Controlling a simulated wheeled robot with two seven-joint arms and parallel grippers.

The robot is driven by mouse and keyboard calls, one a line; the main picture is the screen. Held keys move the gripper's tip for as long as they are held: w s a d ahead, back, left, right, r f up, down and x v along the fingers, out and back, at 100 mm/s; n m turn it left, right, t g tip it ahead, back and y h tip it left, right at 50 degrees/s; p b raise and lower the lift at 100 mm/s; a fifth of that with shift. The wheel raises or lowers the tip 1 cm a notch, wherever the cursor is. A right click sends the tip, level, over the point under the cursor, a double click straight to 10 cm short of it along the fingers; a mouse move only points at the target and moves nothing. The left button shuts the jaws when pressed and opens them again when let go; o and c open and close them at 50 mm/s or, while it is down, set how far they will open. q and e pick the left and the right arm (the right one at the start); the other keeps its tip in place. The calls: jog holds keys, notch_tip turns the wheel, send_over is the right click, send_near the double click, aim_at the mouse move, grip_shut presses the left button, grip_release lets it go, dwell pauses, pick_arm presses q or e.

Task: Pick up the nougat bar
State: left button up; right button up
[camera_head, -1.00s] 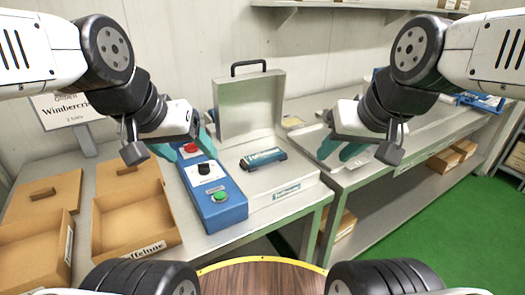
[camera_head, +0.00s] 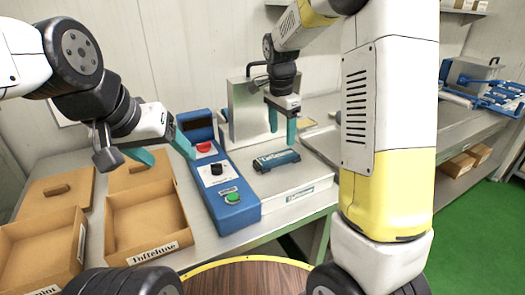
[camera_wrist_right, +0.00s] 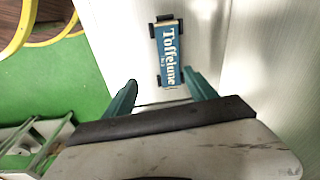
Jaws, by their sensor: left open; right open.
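My right gripper (camera_head: 281,132) is open and points down above the back of the bar. In the right wrist view its teal fingers (camera_wrist_right: 160,84) are spread, with the bar beyond the tips and nothing between them. My left gripper (camera_head: 164,150) is open and empty above the cardboard boxes, left of the control panel.
The raised grey lid (camera_head: 250,105) stands behind the bar, close to my right gripper. A blue control panel (camera_head: 216,180) with red, black and green knobs is left of it. Open cardboard boxes (camera_head: 150,222) stand at left. My right arm hides part of the right bench.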

aim_at(277, 156)
jog(key=shift+w+a+f+m, duration=0.25)
jog(key=shift+w+a+f, duration=0.15)
jog(key=shift+w+f, duration=0.15)
jog(key=shift+w+a+f+m, duration=0.25)
jog(key=shift+w+a+f, duration=0.1)
jog(key=shift+w+f, duration=0.15)
jog(key=shift+f+h, duration=0.3)
jog(key=shift+f, duration=0.1)
jog(key=f, duration=0.7)
jog(key=shift+w+d+f, duration=0.1)
jog(key=shift+w+d, duration=0.15)
jog(key=shift+d, duration=0.1)
grip_shut()
